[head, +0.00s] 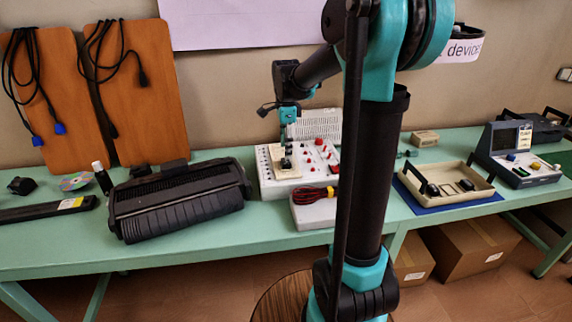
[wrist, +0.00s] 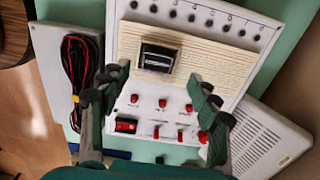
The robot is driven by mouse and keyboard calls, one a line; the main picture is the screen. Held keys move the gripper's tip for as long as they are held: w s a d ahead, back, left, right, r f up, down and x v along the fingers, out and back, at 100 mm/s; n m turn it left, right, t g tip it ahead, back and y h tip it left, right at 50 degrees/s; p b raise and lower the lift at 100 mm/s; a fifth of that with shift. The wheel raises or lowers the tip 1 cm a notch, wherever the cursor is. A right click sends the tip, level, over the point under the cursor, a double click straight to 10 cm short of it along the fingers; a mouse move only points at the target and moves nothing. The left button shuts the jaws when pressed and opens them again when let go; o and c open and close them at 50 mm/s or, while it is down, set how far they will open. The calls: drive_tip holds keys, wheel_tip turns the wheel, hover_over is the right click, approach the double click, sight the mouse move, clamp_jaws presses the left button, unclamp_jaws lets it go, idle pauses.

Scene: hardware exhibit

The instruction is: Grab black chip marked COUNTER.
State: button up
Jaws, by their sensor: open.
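A black chip (wrist: 157,57) with a pale stripe lies on the cream breadboard (wrist: 205,52) of the white trainer panel in the wrist view. Its lettering is too small to read, so I cannot tell if it says COUNTER. My gripper (wrist: 160,92) is open, one finger on each side, with nothing between the fingertips; the chip shows just beyond them. In the head view my gripper (head: 287,148) points down over the left part of the panel (head: 318,172). A dark chip seems to show just under it. I cannot tell the exact height gap.
Red and black leads (head: 314,194) lie on a pale box in front of the panel. A black printer-like machine (head: 180,203) stands to the left. A cream tray (head: 415,199) with dark parts sits on a blue mat to the right. A white vented unit (wrist: 268,146) stands behind the panel.

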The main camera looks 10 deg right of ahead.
sight(286, 163)
drive_tip(key=shift+s+f, duration=0.2)
drive_tip(key=shift+f, duration=2)
drive_tip(key=c, duration=1.1)
drive_tip(key=shift+c, duration=0.2)
